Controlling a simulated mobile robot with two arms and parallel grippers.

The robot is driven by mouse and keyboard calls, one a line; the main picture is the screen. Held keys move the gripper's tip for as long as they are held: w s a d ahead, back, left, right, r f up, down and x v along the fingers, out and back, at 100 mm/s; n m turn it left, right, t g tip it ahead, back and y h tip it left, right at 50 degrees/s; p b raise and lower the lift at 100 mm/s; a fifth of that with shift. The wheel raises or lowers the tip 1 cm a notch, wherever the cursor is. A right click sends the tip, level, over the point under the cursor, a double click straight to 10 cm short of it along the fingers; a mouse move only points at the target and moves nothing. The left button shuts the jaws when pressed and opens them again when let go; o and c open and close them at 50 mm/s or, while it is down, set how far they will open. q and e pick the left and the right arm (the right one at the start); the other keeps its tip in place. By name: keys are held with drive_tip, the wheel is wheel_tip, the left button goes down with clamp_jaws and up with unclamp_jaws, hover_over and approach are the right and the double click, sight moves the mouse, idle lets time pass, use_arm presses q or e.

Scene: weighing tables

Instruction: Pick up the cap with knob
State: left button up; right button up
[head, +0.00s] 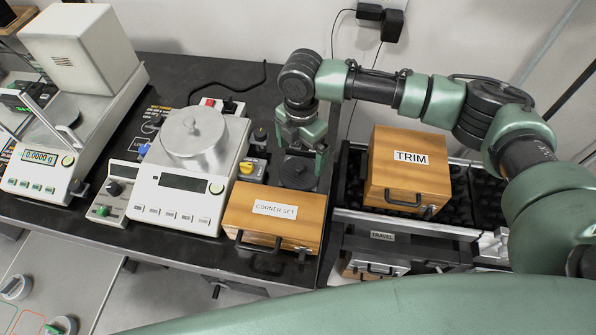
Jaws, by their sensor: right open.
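A silver round cap with a small knob (195,132) sits on top of the middle white balance (177,197). My right gripper (301,153) points down to the right of that balance, behind the corner set box. It is open, well apart from the silver cap. A dark round piece (297,174) stands right under the gripper, partly hidden by the fingers. I cannot tell what it is or whether the fingers touch it. My left gripper is not in view.
A wooden box labelled CORNER SET (273,225) stands at the table's front edge. Another balance with a white box-shaped cover (80,50) stands on the left.

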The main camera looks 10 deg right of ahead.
sight(302, 167)
drive_tip(key=shift+s+f, duration=0.25)
drive_tip(key=shift+f, duration=0.55)
drive_tip(key=f+p, duration=0.1)
drive_tip(key=f, duration=0.4)
drive_tip(key=shift+w+d+p, duration=0.1)
drive_tip(key=shift+w+p, duration=0.1)
drive_tip(key=shift+p, duration=0.15)
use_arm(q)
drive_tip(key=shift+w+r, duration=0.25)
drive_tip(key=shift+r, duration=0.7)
use_arm(e)
drive_tip(key=c, duration=1)
drive_tip(key=shift+r, duration=0.1)
drive_tip(key=shift+c, duration=0.2)
